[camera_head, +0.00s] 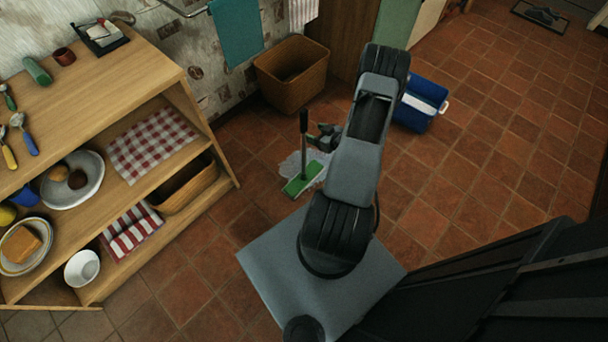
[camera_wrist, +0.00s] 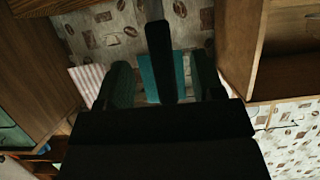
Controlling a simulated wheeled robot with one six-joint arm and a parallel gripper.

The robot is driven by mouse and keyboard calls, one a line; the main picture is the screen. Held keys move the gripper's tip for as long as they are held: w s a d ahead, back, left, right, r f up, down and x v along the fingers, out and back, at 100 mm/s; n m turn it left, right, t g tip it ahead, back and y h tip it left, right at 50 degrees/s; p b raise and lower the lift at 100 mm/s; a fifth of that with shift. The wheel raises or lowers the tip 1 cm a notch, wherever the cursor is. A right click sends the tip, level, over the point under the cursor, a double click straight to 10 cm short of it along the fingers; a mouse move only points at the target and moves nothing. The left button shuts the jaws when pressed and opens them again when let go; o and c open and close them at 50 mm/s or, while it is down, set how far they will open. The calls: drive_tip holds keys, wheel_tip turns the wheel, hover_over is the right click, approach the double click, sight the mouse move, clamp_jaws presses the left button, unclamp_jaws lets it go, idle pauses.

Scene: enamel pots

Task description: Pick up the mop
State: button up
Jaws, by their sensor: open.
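The mop stands upright on the tiled floor in the head view, with a green head (camera_head: 303,179), pale fringe around it and a grey pole with a black grip (camera_head: 304,121). My gripper (camera_head: 322,138) is just right of the handle, partly hidden behind my arm. In the wrist view my gripper (camera_wrist: 163,76) is open, with a finger on each side of the picture. The mop's black grip (camera_wrist: 159,48) shows between the fingers there, with no visible contact. Whether it is deep between them I cannot tell.
A wicker basket (camera_head: 291,75) stands by the wall behind the mop. A blue bucket (camera_head: 419,104) is to the right. A wooden shelf (camera_head: 130,70) with dishes and cloths is at left. A teal towel (camera_head: 236,30) hangs on a rail. Floor at right is clear.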

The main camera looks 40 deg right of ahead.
sight(306, 128)
drive_tip(key=shift+b+x, duration=0.85)
drive_tip(key=shift+x, duration=2.7)
drive_tip(key=shift+d+r, duration=0.1)
drive_tip(key=c, duration=1.1)
drive_tip(key=shift+r, duration=0.2)
